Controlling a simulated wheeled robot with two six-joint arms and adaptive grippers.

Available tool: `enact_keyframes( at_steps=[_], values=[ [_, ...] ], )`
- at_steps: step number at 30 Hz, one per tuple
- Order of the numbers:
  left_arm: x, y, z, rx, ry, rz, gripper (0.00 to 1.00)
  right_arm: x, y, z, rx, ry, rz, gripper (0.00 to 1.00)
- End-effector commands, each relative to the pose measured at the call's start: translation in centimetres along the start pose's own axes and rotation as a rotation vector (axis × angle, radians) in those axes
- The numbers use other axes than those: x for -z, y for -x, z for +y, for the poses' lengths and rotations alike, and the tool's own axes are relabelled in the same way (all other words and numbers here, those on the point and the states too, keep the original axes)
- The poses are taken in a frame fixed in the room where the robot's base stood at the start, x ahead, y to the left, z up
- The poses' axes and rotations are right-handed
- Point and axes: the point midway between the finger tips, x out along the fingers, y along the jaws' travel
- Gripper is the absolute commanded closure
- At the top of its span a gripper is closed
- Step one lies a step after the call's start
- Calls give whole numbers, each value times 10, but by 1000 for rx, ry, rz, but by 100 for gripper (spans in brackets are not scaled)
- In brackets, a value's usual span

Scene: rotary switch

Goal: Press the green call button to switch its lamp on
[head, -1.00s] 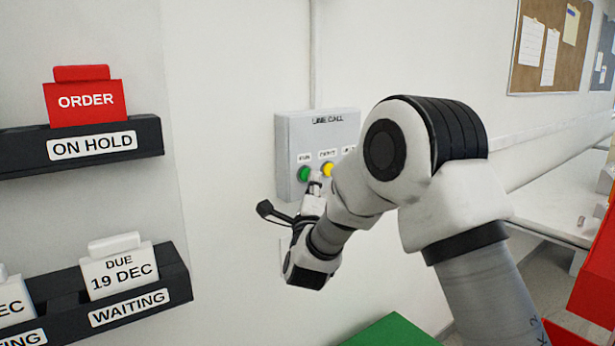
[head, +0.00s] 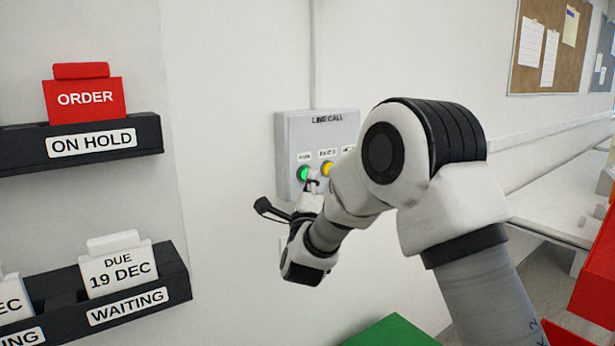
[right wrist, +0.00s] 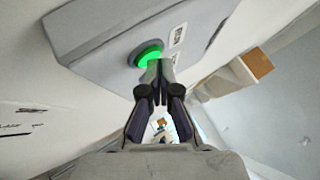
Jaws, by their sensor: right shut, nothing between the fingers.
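The grey line call box (head: 288,130) is fixed on the white wall with a round green button (head: 303,173) at its left and a yellow one (head: 327,169) beside it. The green button is lit bright green; it also shows glowing in the right wrist view (right wrist: 149,54). My right gripper (head: 312,184) is at the lower right edge of the green button. In the right wrist view its shut, empty fingertips (right wrist: 158,66) overlap the button's edge; I cannot tell whether they touch it. The rest of the box is partly hidden behind my right arm. My left gripper is not in view.
A black rack labelled ON HOLD (head: 20,152) with a red ORDER card (head: 84,101) and a WAITING rack (head: 170,290) with white cards are on the left. A pin board (head: 545,75) hangs at upper right. The wall between the racks and the box is clear.

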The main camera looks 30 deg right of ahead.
Motion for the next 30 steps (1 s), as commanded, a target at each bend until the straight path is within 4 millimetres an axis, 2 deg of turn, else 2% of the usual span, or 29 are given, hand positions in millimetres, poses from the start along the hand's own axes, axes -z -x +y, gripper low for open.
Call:
enact_keyframes(
  at_steps=[7, 17, 30],
  values=[
    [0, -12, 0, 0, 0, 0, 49, 4, 6, -2, 2, -1, 0, 100],
    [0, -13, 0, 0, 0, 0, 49, 5, 8, -5, 0, 0, 0, 100],
    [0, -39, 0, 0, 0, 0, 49, 31, 43, -29, 1, 0, 0, 100]
  ],
)
